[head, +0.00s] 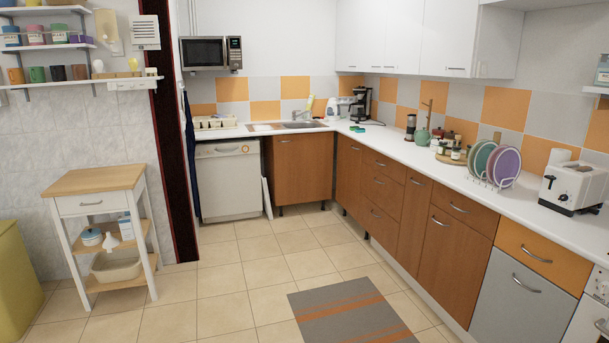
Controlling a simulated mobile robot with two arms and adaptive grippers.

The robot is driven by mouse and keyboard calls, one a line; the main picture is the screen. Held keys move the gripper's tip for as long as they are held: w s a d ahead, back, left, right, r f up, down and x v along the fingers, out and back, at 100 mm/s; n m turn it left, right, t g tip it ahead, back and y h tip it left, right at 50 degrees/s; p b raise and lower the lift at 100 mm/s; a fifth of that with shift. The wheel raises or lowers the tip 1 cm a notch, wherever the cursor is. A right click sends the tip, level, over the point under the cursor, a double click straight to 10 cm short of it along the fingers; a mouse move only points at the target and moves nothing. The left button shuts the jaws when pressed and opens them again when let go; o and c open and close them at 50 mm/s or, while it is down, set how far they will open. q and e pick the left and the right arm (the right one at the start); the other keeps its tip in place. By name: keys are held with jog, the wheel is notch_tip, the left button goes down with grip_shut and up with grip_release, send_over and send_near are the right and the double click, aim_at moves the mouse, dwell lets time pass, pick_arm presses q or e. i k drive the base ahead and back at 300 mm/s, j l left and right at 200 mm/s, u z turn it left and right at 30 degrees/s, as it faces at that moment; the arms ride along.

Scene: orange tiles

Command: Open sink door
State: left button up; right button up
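The sink (303,125) is set in the white counter at the back corner, with a faucet behind it. Below it is the wooden sink door (302,169), a brown cabinet front that looks shut. A small handle (286,141) shows near its top left. Neither of my grippers is in the head view, so their state and distance to the door are not shown.
A white dishwasher (228,181) stands left of the sink door, with a thin white panel (267,198) leaning between them. A striped rug (352,312) lies on the tiled floor. A wooden cart (104,226) stands at left. Brown drawers (379,188) line the right. The middle floor is clear.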

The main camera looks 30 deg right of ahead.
aim_at(303, 162)
jog(key=i+l+z, duration=0.35)
jog(key=i, duration=0.55)
jog(key=i+z, duration=0.35)
jog(key=i, duration=3.25)
